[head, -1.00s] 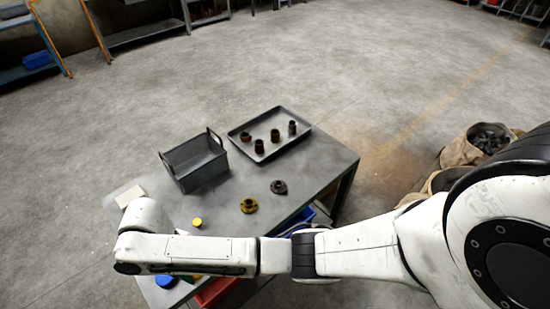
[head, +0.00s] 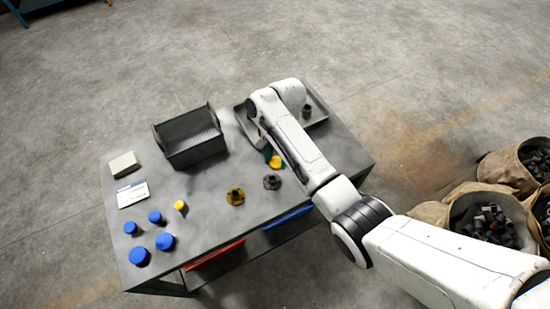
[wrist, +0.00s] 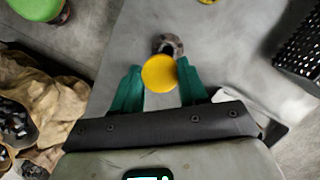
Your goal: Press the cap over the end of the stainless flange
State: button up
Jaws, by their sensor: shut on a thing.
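My gripper (wrist: 160,88) is shut on a yellow cap (wrist: 160,73), with one green finger on each side of it. In the head view the green fingers and the yellow cap (head: 275,163) show beside my forearm, over the table's right half. The grey metal flange (head: 272,182) stands on the tabletop just in front of them. In the wrist view the flange (wrist: 168,42) shows beyond the cap, which partly hides it. The cap and the flange are apart in both pictures.
A brass-coloured flange (head: 235,196) and a small yellow cap (head: 180,205) stand to the left. Several blue caps (head: 165,241) are at the front left. A mesh basket (head: 190,137) and a tray (head: 320,112) stand at the back; my arm partly covers the tray.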

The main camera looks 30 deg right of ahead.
jog(key=m, duration=0.2)
jog(key=shift+w+a+f+m+t+y+p, duration=0.2)
jog(key=shift+a+f+m+t+y+p, duration=0.1)
jog(key=shift+m+p, duration=0.1)
jog(key=m, duration=0.1)
jog(key=f+m, duration=0.1)
jog(key=shift+s+a+f+m+t+p, duration=0.2)
jog(key=shift+a+m+t+p, duration=0.1)
jog(key=shift+t+p, duration=0.1)
notch_tip(320, 180, down, 5)
jog(key=b, duration=0.5)
jog(key=shift+r, duration=0.2)
jog(key=shift+f, duration=0.5)
jog(key=shift+f+p, duration=0.35)
jog(key=shift+f, duration=0.4)
dwell(2.5)
jog(key=o, duration=1.6)
jog(key=shift+r, duration=0.1)
